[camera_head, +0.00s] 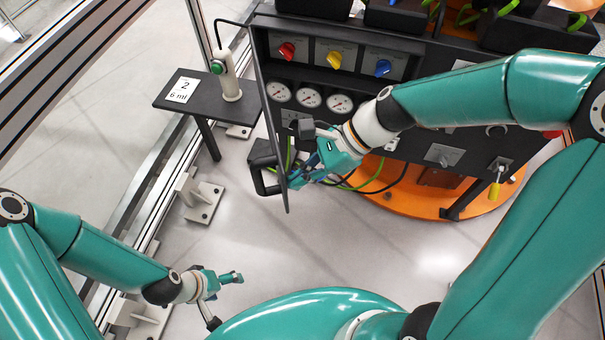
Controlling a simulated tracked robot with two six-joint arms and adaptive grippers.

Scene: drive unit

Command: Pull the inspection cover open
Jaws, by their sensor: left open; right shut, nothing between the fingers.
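The inspection cover (263,95) is a thin dark panel on the left side of the drive unit (435,90). It stands swung out from the front and shows nearly edge-on. Its black handle (260,180) is on the cover's left, outer face. My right gripper (297,180) is shut and empty, on the cover's inner side, close to its lower part. I cannot tell whether it touches the panel. My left gripper (238,278) is open and empty, low over the floor, well apart from the cover.
Behind the cover are red, yellow and blue knobs (335,60), white gauges (308,97) and green and black cables (372,180). A small dark stand (168,98) with a green button (217,67) is left of the cover. The floor (330,240) in front is clear.

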